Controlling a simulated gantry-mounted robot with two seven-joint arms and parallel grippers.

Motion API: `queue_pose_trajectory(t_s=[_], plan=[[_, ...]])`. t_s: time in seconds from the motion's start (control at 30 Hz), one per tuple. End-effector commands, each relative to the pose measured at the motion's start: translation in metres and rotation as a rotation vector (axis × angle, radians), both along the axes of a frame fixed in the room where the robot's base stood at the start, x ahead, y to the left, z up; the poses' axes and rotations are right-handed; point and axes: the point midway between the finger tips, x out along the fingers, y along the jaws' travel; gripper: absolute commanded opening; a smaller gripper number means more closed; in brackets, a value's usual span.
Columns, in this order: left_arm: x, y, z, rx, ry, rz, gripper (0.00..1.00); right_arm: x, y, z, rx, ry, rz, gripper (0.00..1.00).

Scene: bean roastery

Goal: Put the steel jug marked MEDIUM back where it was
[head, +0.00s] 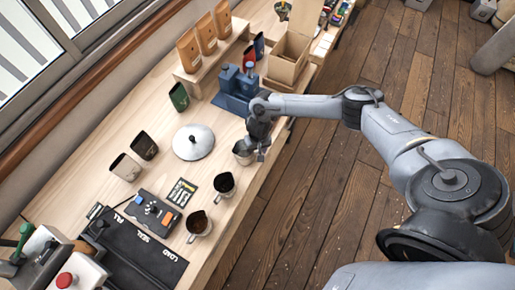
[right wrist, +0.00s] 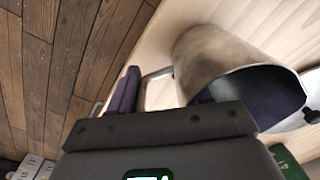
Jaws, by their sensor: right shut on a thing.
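A steel jug (head: 242,154) is at the bench's front edge, below my right gripper (head: 259,150). In the right wrist view the jug (right wrist: 205,58) is large, with its dark opening toward the lower right. My right gripper (right wrist: 130,95) is shut on the jug's handle there. No MEDIUM mark can be read on it, and I cannot tell whether its base touches the bench. Two other steel jugs stand nearer: one with dark contents (head: 224,190) and one with brown contents (head: 198,228). My left gripper is not in view.
A round silver lid (head: 193,143) lies mid-bench. A blue device (head: 236,88) and an open cardboard box (head: 288,58) stand beyond the jug.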

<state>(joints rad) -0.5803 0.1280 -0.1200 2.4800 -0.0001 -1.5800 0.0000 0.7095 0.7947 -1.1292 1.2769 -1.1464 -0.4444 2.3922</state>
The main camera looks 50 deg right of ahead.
Motion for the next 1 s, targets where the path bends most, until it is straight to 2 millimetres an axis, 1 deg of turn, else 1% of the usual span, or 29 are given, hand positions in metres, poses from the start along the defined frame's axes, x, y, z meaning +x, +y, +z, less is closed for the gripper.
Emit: queue_pose_trajectory(t_s=[0.43, 0.47, 0.63, 0.9, 1.0], plan=[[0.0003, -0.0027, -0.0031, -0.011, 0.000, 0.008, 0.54, 0.0001, -0.0001, -0.0093, 0.000, 0.000, 0.000, 0.03], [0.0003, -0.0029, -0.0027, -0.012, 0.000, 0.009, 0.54, 0.0004, -0.0001, -0.0088, 0.000, 0.000, 0.000, 0.51], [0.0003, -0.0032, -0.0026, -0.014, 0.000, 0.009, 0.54, 0.0002, 0.0000, -0.0087, 0.000, 0.000, 0.000, 0.77], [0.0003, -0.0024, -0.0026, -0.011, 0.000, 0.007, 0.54, -0.0001, -0.0001, -0.0087, 0.000, 0.000, 0.000, 0.78], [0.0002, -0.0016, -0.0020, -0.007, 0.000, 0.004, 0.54, 0.0001, -0.0002, -0.0055, 0.000, 0.000, 0.000, 0.78]])
